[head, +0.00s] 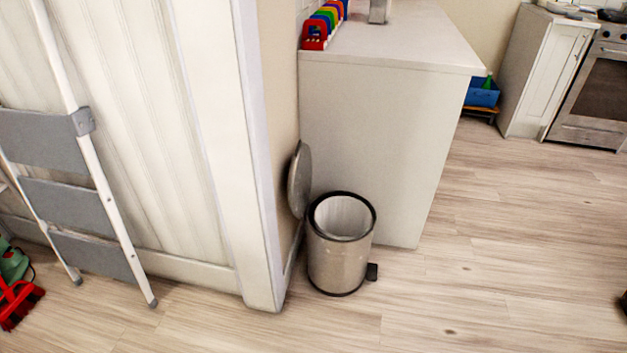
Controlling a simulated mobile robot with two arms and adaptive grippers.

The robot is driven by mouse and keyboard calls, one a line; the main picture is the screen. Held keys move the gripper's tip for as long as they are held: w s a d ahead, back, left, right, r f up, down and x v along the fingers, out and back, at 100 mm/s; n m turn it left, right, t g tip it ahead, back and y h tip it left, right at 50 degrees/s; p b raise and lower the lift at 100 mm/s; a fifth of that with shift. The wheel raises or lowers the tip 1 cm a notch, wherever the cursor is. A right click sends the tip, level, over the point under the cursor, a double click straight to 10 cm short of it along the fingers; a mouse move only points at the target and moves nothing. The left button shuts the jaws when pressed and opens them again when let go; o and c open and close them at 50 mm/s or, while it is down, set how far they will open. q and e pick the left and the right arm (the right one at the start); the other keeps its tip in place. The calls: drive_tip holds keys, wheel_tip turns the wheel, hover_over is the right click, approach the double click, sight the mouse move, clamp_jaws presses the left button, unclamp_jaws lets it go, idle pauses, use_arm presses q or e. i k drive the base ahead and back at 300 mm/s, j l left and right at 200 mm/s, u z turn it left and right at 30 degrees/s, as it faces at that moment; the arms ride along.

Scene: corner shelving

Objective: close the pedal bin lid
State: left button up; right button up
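The pedal bin (338,265) is a metal cylinder with a black rim and black base ring, standing upright on the wooden floor. Its round lid (300,180) is open, swung up nearly vertical on the bin's left side, close to the wall corner. The inside of the bin shows a pale liner and looks empty. A black pedal (372,271) sticks out at the lower right. Neither of my grippers shows in the head view.
A white cabinet (375,140) stands right behind the bin. A wall end (262,200) is close on its left. A step ladder (95,180) leans farther left, with a red brush (18,300) below. The floor (480,280) to the right and in front is clear.

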sight(300, 178)
drive_tip(key=i+l+u, duration=0.2)
drive_tip(key=u, duration=0.3)
drive_tip(key=i+l+u, duration=0.15)
drive_tip(key=l+u, duration=0.3)
drive_tip(key=j, duration=0.1)
